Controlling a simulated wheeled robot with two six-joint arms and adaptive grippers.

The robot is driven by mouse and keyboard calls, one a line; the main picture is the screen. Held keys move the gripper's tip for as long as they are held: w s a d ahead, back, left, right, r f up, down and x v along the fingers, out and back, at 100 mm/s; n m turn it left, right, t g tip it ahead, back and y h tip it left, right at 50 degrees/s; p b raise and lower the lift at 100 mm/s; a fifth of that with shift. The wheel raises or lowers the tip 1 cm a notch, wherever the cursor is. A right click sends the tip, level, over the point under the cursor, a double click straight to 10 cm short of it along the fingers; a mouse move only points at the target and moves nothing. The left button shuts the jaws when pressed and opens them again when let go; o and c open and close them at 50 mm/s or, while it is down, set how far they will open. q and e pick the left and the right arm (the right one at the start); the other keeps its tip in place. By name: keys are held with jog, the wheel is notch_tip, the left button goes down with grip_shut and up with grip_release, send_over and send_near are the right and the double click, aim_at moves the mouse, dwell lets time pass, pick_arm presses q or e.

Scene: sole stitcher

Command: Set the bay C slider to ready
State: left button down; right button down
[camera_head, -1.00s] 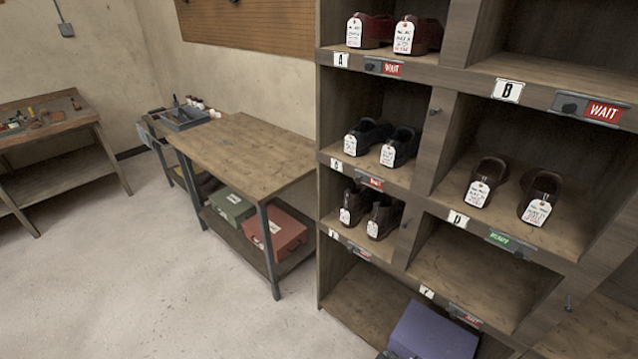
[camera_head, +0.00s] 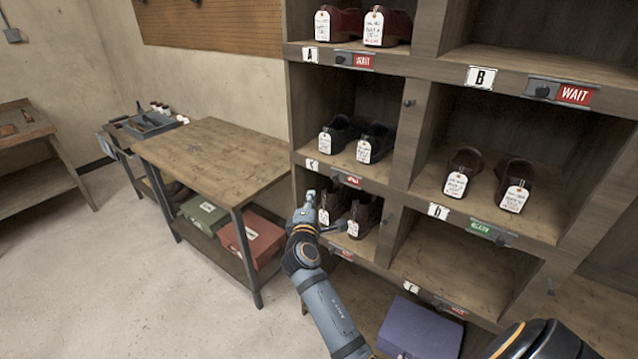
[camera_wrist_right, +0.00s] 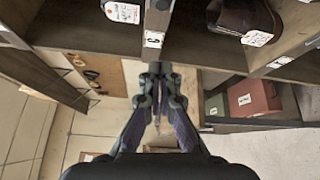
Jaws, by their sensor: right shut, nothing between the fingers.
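The bay C slider (camera_head: 347,179) is on the shelf edge below the middle-left bay, right of the C label plate (camera_head: 312,165). It shows a red panel at its right; its lettering is too small to read. A pair of dark tagged shoes (camera_head: 357,140) stands in the bay above it. My right gripper (camera_head: 309,197) is below and left of the slider, apart from it, in front of the lower-left bay. In the right wrist view its fingers (camera_wrist_right: 156,72) are shut and empty, close to a label plate (camera_wrist_right: 153,40) on a shelf edge. My left gripper is not in view.
Bays A and B have sliders showing red; bay D's slider (camera_head: 493,232) shows green. Small knobs, one here (camera_head: 408,103), stick out from the uprights. A wooden bench (camera_head: 215,150) stands left of the rack. A purple box (camera_head: 420,328) sits low.

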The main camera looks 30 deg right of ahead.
aim_at(336, 177)
jog(key=w+d+p, duration=0.4)
jog(key=d, duration=0.4)
jog(key=shift+w+d+p, duration=0.15)
jog(key=shift+w+p, duration=0.2)
jog(key=shift+p, duration=0.05)
jog(key=shift+w, duration=0.1)
